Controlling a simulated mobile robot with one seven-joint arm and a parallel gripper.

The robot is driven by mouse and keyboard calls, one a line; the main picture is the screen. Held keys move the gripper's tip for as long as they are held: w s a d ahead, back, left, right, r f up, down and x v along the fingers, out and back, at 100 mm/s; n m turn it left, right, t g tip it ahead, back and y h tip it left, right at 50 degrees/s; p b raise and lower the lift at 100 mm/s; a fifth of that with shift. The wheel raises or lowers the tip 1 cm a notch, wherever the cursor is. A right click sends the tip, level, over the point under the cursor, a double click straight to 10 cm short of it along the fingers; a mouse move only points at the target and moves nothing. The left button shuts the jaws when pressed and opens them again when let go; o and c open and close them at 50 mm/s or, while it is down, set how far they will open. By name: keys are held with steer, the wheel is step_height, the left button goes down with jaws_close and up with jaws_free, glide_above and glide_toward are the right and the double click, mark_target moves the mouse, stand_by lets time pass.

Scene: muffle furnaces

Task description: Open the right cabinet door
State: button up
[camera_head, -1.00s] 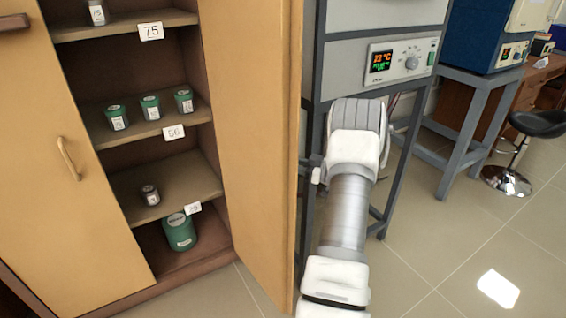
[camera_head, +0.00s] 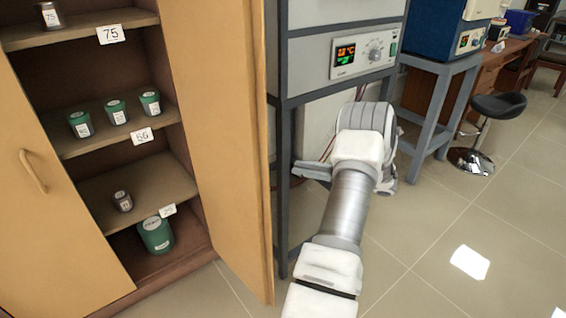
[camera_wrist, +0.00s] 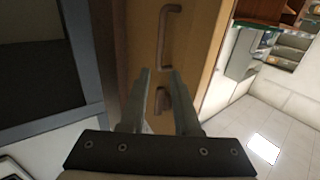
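The right cabinet door (camera_head: 215,150) is tan wood and stands swung well out from the cabinet, with its inner face towards the head camera. In the wrist view the door's outer face (camera_wrist: 140,40) shows with a brown bar handle (camera_wrist: 167,38). My gripper (camera_wrist: 160,72) is open and empty. In the head view my gripper (camera_head: 312,170) is a grey shape right of the door's free edge, partly hidden by my arm, with a gap from that edge.
The left cabinet door (camera_head: 50,200) is closed. Shelves (camera_head: 145,190) hold several green-lidded jars. A furnace (camera_head: 350,55) on a grey metal frame (camera_head: 283,190) stands close behind the open door. A black stool (camera_head: 495,108) stands at the right. Floor at the lower right is clear.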

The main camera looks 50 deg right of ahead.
steer(key=v, duration=0.2)
steer(key=shift+s+d, duration=0.15)
steer(key=shift+s, duration=0.1)
steer(key=shift+w, duration=0.1)
stand_by(0.4)
